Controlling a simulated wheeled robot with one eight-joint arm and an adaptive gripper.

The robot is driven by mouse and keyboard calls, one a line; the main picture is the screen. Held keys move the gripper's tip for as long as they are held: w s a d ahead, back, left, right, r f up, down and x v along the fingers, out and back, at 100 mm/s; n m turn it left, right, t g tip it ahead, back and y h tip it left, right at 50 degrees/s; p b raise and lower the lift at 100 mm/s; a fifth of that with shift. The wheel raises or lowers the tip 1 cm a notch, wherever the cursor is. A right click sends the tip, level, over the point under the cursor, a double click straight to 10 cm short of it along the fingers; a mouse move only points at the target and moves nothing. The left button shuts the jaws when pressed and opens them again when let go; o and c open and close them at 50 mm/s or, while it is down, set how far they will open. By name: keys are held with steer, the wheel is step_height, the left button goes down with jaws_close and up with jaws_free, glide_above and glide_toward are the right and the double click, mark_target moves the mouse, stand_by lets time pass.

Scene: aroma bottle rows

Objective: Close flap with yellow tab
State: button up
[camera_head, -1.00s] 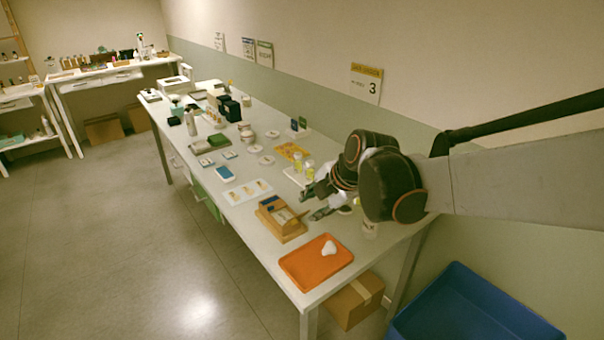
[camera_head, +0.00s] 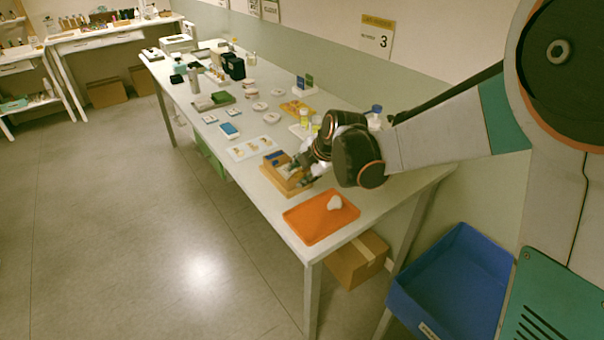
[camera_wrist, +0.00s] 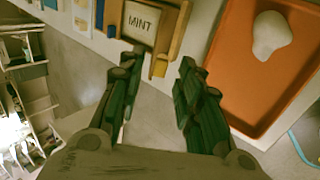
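The wooden box (camera_head: 272,172) stands on the long table, just behind the orange tray. In the wrist view a wooden frame (camera_wrist: 180,38) surrounds a pale card marked MINT (camera_wrist: 140,22). A small yellow piece, perhaps the yellow tab (camera_wrist: 159,67), is at the frame's lower edge. I cannot tell the flap's angle. My gripper (camera_wrist: 160,61) is open and empty, its two green fingers apart on either side of the yellow piece in the picture; contact is unclear. In the head view my gripper (camera_head: 308,180) is at the box's right side and hides part of it.
The orange tray (camera_head: 303,222) with a white lump (camera_head: 334,202) is close in front of the box. A card with several small items (camera_head: 254,148) lies behind it. Bottles (camera_head: 316,124) stand near my wrist. A blue bin (camera_head: 455,285) is on the floor at right.

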steer(key=shift+w+f, duration=0.1)
steer(key=shift+f, duration=0.05)
jaws_close()
